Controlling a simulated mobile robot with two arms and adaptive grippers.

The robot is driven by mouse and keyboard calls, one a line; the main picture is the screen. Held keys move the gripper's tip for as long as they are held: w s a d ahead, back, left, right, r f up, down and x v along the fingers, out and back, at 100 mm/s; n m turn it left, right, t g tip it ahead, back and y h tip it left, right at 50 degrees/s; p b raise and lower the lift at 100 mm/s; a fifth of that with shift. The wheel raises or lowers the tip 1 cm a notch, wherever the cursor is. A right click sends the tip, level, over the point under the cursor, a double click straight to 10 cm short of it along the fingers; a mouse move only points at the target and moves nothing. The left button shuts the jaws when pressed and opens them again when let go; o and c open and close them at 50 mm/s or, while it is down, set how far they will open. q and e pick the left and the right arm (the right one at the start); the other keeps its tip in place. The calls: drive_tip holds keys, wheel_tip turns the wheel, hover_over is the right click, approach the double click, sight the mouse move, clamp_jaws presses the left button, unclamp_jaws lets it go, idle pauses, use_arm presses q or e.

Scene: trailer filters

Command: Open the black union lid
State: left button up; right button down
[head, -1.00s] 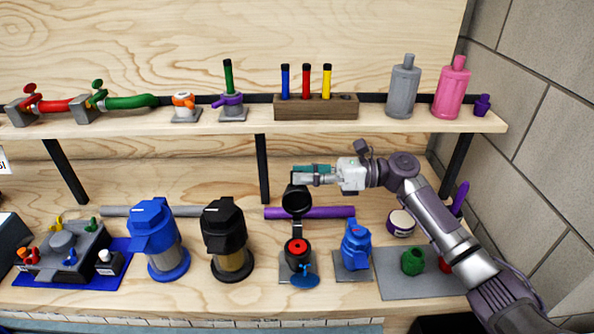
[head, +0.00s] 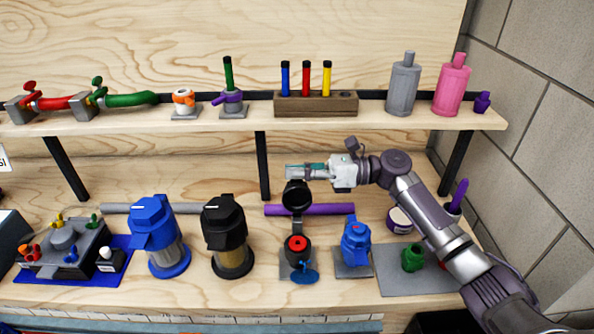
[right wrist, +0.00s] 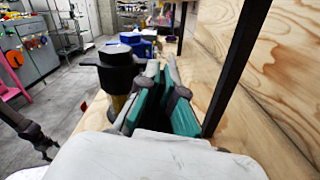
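The black union lid (head: 296,196) stands swung up on its hinge above the black union body (head: 298,250), whose red centre is exposed and which has a blue handle at its front. My right gripper (head: 303,172) is at the lid's upper edge, pointing left; I cannot tell whether it touches the lid. In the right wrist view its two teal-padded fingers (right wrist: 163,95) stand apart with a gap and nothing visible held between them. The lid is not clearly visible in that view.
A black-topped filter (head: 228,235) and a blue filter (head: 158,238) stand left of the union. A blue valve (head: 355,245) stands close on its right. A purple pipe (head: 340,209) lies behind. The shelf (head: 200,124) runs above my gripper.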

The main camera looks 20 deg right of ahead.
drive_tip(key=shift+s+a+r+n+p, duration=0.15)
drive_tip(key=shift+s+n+p, duration=0.2)
drive_tip(key=shift+s+p, duration=0.05)
drive_tip(key=shift+s+a+r+n+p, duration=0.1)
drive_tip(key=shift+s+r+n+p, duration=0.05)
drive_tip(key=shift+s+n+p, duration=0.25)
drive_tip(key=shift+s+a+f+n, duration=0.1)
drive_tip(key=shift+s+n, duration=0.35)
drive_tip(key=shift+n, duration=0.1)
